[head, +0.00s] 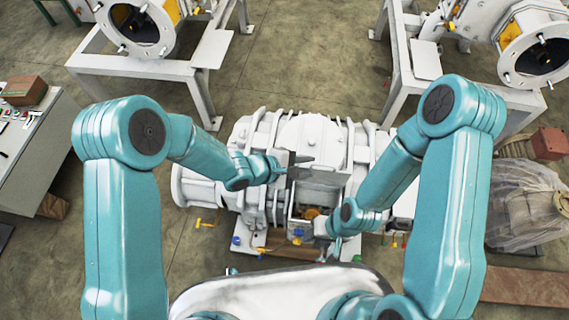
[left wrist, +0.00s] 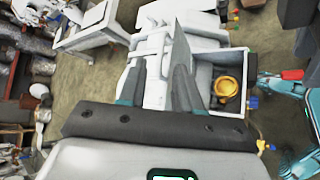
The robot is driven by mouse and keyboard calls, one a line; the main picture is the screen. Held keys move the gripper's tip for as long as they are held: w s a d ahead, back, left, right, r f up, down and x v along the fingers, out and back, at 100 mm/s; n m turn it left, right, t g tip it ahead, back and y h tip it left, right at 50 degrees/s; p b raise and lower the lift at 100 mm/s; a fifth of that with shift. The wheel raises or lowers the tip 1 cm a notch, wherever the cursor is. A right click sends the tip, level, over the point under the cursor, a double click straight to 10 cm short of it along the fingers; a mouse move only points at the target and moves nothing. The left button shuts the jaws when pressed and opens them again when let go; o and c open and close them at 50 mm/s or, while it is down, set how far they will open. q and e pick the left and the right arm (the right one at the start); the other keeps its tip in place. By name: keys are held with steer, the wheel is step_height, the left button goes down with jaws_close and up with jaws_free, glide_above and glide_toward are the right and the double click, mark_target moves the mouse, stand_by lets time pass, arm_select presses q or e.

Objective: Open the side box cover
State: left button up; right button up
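The side box (head: 304,227) is on the near side of the pale grey vacuum machine. In the left wrist view its white rim (left wrist: 212,55) surrounds an open top, with a yellow round part (left wrist: 228,86) inside. A grey plate (head: 318,176), perhaps its cover, stands behind the opening in the head view. My left gripper (head: 302,165) is by this plate, fingers apart; I cannot tell if they touch it. The left fingers (left wrist: 160,85) show spread in the wrist view. My right gripper (head: 332,242) is at the box's right side; its fingers are too small to judge.
Two white-framed machines stand at the back left (head: 140,60) and back right (head: 500,45). A control cabinet (head: 30,140) is at far left. A plastic-wrapped bundle (head: 525,200) lies at right. The floor behind the vacuum machine is clear.

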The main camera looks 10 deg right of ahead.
arm_select(q)
steer(key=v, duration=0.8)
steer(key=shift+p, duration=0.4)
steer(key=shift+d+r, duration=0.1)
steer(key=shift+r, duration=0.05)
steer(key=s+a+f+n+y, duration=0.3)
steer(key=a+f+n, duration=0.1)
steer(key=a+f, duration=0.55)
steer(key=s+a+f+m+g+y, duration=0.1)
steer(key=s+a+f+m+y, duration=0.1)
steer(key=s+m, duration=0.3)
steer(key=s+a+f+m+g+y, duration=0.1)
steer(key=s+a+f+m+y, duration=0.1)
steer(key=s+a+m, duration=0.2)
steer(key=shift+s+f+m+g, duration=0.35)
steer(key=shift+s+m, duration=0.85)
steer(key=shift+m, duration=1)
steer(key=shift+a+r, duration=0.1)
steer(key=shift+a, duration=0.05)
